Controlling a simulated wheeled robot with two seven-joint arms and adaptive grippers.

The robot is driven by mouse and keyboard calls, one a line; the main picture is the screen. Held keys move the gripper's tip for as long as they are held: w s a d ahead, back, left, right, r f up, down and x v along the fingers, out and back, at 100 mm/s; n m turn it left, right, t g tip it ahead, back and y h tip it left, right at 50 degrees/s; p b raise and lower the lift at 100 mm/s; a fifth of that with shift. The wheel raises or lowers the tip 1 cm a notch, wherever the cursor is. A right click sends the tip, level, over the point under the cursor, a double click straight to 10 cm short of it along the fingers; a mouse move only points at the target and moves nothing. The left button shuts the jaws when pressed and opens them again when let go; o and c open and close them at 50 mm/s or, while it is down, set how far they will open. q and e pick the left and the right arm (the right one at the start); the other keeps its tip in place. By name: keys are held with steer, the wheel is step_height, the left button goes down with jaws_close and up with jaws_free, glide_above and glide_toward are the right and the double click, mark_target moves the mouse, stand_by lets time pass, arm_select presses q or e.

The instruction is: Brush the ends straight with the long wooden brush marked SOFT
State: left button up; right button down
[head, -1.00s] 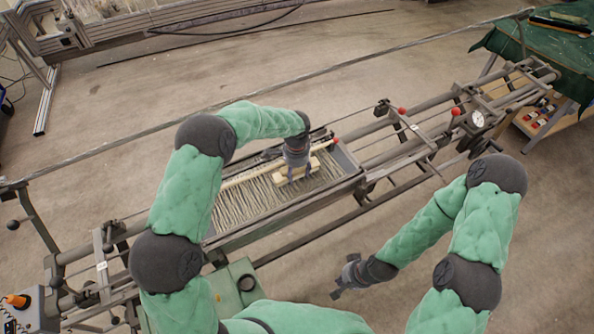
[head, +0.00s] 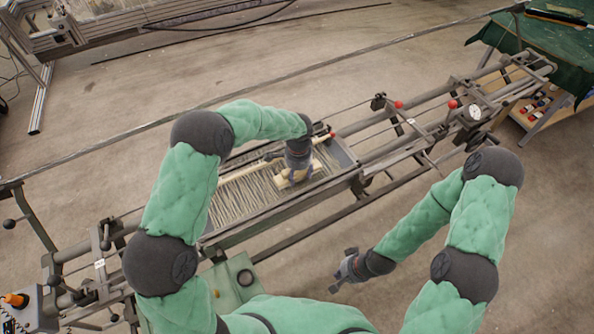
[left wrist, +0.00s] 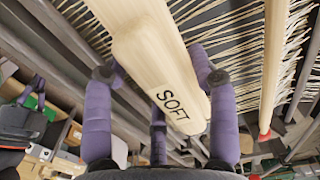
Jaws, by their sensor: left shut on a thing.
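The wooden brush marked SOFT (left wrist: 155,65) is pale and long. My left gripper (left wrist: 158,75) is shut on it, with a purple finger on each side. In the head view the brush (head: 290,182) lies low over the right part of the pale warp ends (head: 240,200), under my left gripper (head: 297,168). I cannot tell whether its bristles touch the ends. The warp ends (left wrist: 225,30) spread in rows beside the brush in the left wrist view. My right gripper (head: 343,277) hangs empty over the floor in front of the machine; its finger gap is too small to read.
A pale rod (left wrist: 272,60) crosses the warp ends beside the brush. The metal machine frame (head: 290,212) surrounds the ends. A dial gauge (head: 474,112) and red knobs (head: 398,104) stand at the right. A green-covered table (head: 535,45) is at upper right.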

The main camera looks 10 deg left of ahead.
mark_target(303, 188)
arm_select(q)
steer(key=shift+s+d+f, duration=0.15)
steer(key=shift+s+d, duration=0.3)
steer(key=shift+s, duration=0.15)
steer(key=shift+s+d+f, duration=0.15)
steer(key=shift+s+d, duration=0.25)
steer(key=shift+s, duration=0.2)
steer(key=shift+s+d+f, duration=0.15)
steer(key=shift+s, duration=0.1)
step_height(303, 188, up, 3)
steer(key=shift+r+p, duration=0.1)
steer(key=shift+p, duration=0.75)
steer(key=shift+w+r, duration=0.1)
steer(key=shift+r, duration=0.2)
steer(key=w+a, duration=0.1)
steer(key=w+a+f, duration=0.1)
steer(key=w, duration=0.1)
steer(key=w+a, duration=0.1)
steer(key=w, duration=0.1)
steer(key=shift+a+f+b, duration=0.15)
steer(key=shift+a+b, duration=0.15)
steer(key=shift+b, duration=0.05)
steer(key=shift+w+a, duration=0.25)
steer(key=shift+w, duration=0.05)
steer(key=shift+f+b, duration=0.6)
steer(key=shift+f, duration=0.3)
